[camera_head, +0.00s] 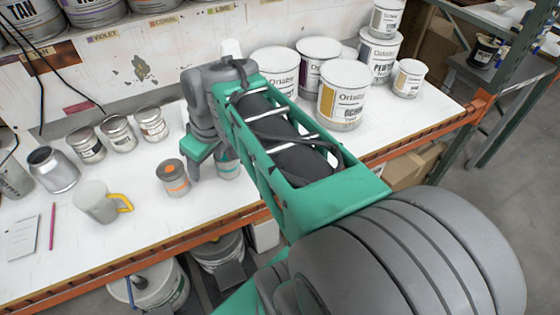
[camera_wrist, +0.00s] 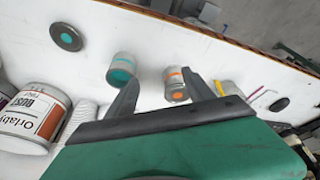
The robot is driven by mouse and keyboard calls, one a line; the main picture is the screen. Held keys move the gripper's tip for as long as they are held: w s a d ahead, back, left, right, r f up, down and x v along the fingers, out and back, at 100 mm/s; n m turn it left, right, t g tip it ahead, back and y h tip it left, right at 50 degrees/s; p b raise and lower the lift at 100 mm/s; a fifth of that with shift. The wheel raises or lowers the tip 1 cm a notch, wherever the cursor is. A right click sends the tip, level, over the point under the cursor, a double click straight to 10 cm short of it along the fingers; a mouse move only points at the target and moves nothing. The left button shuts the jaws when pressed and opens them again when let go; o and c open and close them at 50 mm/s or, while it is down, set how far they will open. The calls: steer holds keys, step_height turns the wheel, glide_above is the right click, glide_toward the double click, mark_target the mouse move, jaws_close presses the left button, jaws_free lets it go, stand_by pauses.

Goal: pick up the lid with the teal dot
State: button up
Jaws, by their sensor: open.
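The lid with the teal dot (camera_wrist: 66,37) is a dark round disc lying flat on the white worktop, at the upper left in the wrist view. I cannot make it out in the head view, where my arm covers part of the table. My gripper (camera_wrist: 159,78) is open and empty, pointing down above the worktop; the lid lies off to the left of its fingers. It also shows in the head view (camera_head: 208,160). A small jar with a teal band (camera_wrist: 122,68) stands near the left finger; in the head view it is partly hidden behind the gripper (camera_head: 228,170).
A jar with an orange label (camera_head: 174,184) stands left of the gripper. A mug with a yellow handle (camera_head: 98,203), a silver jar (camera_head: 54,170) and several small cans (camera_head: 118,134) are further left. Large white paint cans (camera_head: 343,103) crowd the right rear.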

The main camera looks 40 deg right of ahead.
steer(key=o, duration=0.3)
steer(key=w+d+f+n, duration=0.1)
steer(key=d+f, duration=0.1)
steer(key=d, duration=0.4)
steer(key=w+d+f+n+y+b, duration=0.1)
steer(key=d+f+n, duration=0.1)
steer(key=d, duration=0.5)
steer(key=shift+f+g+b, duration=0.3)
steer(key=shift+f+g, duration=0.05)
steer(key=shift+g, duration=0.05)
steer(key=o, duration=0.4)
steer(key=s+d+f+n, duration=0.1)
steer(key=d, duration=0.3)
steer(key=s+d+f+n+y, duration=0.1)
steer(key=s+d, duration=0.1)
steer(key=d, duration=0.2)
steer(key=s+d+f+n+b, duration=0.1)
steer(key=d+f, duration=0.1)
steer(key=d, duration=0.2)
steer(key=shift+s+f+y, duration=0.1)
steer(key=shift+s+y, duration=0.15)
steer(key=shift+y, duration=0.05)
steer(key=shift+o, duration=0.2)
steer(key=shift+n, duration=0.3)
steer(key=p+x, duration=0.1)
steer(key=x, duration=0.6)
steer(key=shift+a+f, duration=0.1)
steer(key=shift+f, duration=0.2)
